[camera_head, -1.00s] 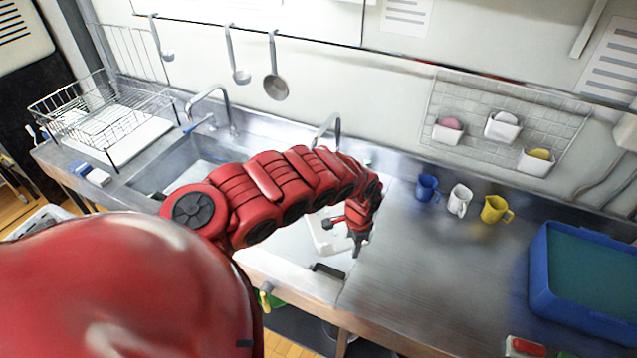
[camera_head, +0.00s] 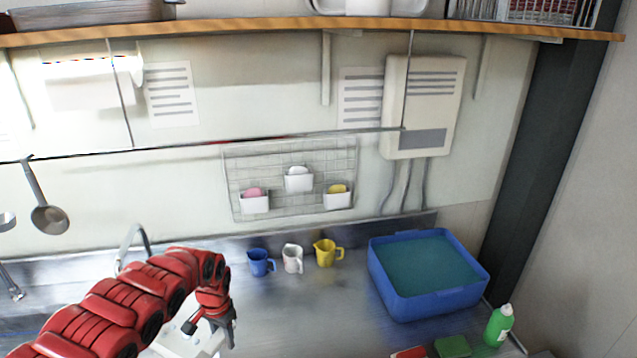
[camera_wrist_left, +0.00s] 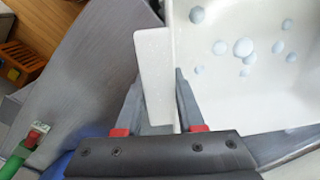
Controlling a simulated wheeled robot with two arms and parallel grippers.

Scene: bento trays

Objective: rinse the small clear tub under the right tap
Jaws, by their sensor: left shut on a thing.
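My left gripper (camera_head: 228,335) points down at the lower left of the head view, right of and in front of the right tap (camera_head: 133,240). It is shut on a pale, upright strip (camera_wrist_left: 154,75), which stands between the fingers in the left wrist view. Beside it lies a whitish tub-like basin (camera_wrist_left: 245,95) with several pale blue blobs inside. I cannot tell whether the strip is part of it. In the head view a whitish tub (camera_head: 180,345) shows beside the gripper, partly hidden by my arm. No water stream is visible. My right gripper is not in view.
Blue (camera_head: 259,263), white (camera_head: 292,259) and yellow (camera_head: 325,253) jugs stand along the back. A blue bin (camera_head: 440,300) is at the right, with a green bottle (camera_head: 498,325) and a green sponge (camera_head: 452,346) in front. The counter between is clear.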

